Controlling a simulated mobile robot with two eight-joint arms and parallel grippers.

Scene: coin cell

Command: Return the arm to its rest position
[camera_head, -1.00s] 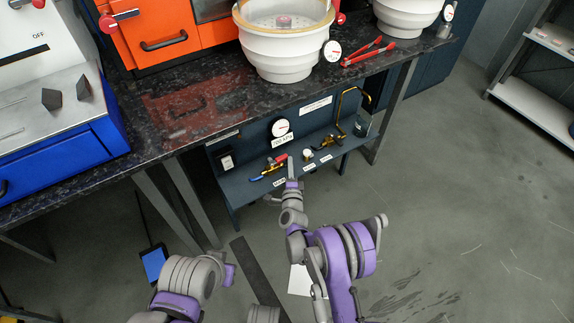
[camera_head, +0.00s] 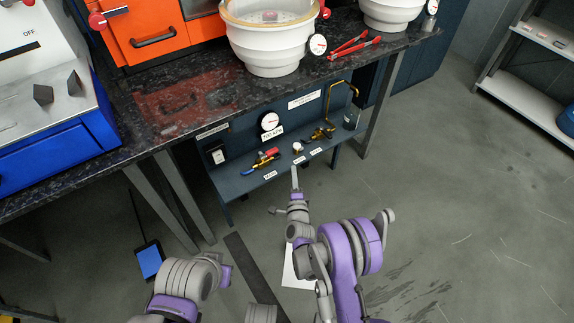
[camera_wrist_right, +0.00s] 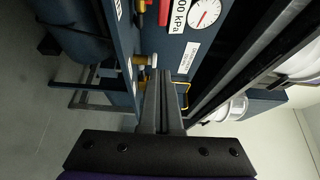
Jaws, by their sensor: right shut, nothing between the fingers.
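My right gripper (camera_head: 294,178) is in front of the lower blue shelf (camera_head: 240,183), apart from the valves on it. Its fingers are shut and empty, and they also show in the right wrist view (camera_wrist_right: 161,100). My right arm is purple and grey and reaches up from the bottom of the head view. Part of my left arm shows at the lower left of the head view, but I cannot make out its fingers.
The dark countertop (camera_head: 215,110) holds a white vessel (camera_head: 268,48), red tongs (camera_head: 354,46), an orange machine (camera_head: 150,35) and a blue-and-white machine (camera_head: 55,150). The shelf carries valves (camera_head: 262,160) beside a gauge (camera_head: 270,122). A white rack (camera_head: 525,100) stands right. Floor at right is clear.

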